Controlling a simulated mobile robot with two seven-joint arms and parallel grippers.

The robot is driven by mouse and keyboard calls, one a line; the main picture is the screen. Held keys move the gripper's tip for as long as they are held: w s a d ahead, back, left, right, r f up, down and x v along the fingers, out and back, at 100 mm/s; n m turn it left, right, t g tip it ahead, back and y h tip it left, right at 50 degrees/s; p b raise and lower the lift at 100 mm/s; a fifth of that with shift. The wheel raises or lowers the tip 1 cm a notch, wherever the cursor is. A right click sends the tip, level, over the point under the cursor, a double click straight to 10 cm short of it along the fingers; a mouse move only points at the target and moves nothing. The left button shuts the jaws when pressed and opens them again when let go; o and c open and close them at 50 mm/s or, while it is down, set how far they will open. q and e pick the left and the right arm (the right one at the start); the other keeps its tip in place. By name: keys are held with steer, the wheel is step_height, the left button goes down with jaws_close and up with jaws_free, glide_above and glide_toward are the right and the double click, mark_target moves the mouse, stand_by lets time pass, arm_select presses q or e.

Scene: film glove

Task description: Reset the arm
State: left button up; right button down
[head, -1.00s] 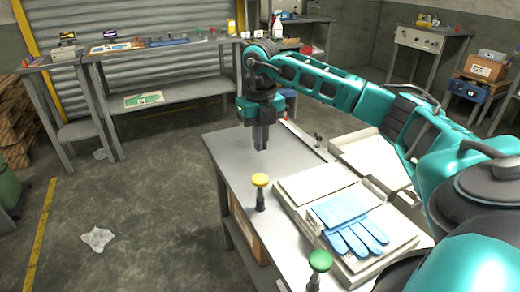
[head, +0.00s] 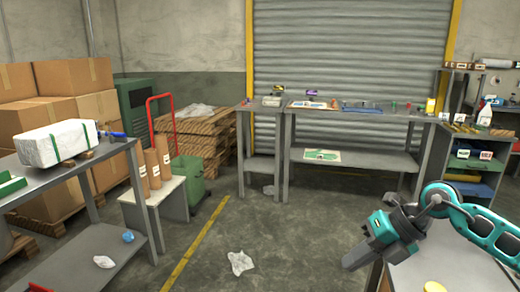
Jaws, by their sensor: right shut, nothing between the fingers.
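My right arm comes in from the right edge of the head view, teal and grey. My right gripper (head: 356,258) is shut and empty, pointing down and left. It is off the left side of a grey table (head: 455,268) at the lower right, over the open floor in the picture. My left gripper is not in view. The blue glove on its pale box is outside the frame.
A yellow knob (head: 434,286) stands at the near table's lower edge. A long workbench (head: 350,162) stands before the shutter. A shelf table (head: 70,178) with a white block is at left. Crumpled paper (head: 240,262) lies on open floor.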

steer(key=s+a+r+m+t+y, duration=0.1)
steer(key=a+r+m+t+y, duration=0.65)
steer(key=a, duration=0.65)
steer(key=s+d+f+m+t+h, duration=0.1)
steer(key=d+f+m+t+h, duration=0.25)
steer(key=d+m+h, duration=0.55)
steer(key=s+d+f+m+t+h, duration=0.1)
steer(key=d+f+m+t+h, duration=0.4)
steer(key=m, duration=0.7)
steer(key=s+a+f+m+g, duration=0.1)
steer(key=s+f+m+g, duration=0.1)
steer(key=s+f+g, duration=0.7)
steer(key=s+a+f+m+g, duration=0.1)
steer(key=s+f+m+g, duration=0.4)
steer(key=s, duration=0.8)
steer(key=w+a+f+n+t+y, duration=0.1)
steer(key=w+a+f+n+t, duration=0.1)
steer(key=w+f+t, duration=0.4)
step_height(320, 180, down, 2)
steer(key=shift+w+a+f+n, duration=0.1)
steer(key=shift+w+a+n, duration=0.25)
steer(key=shift+w, duration=0.35)
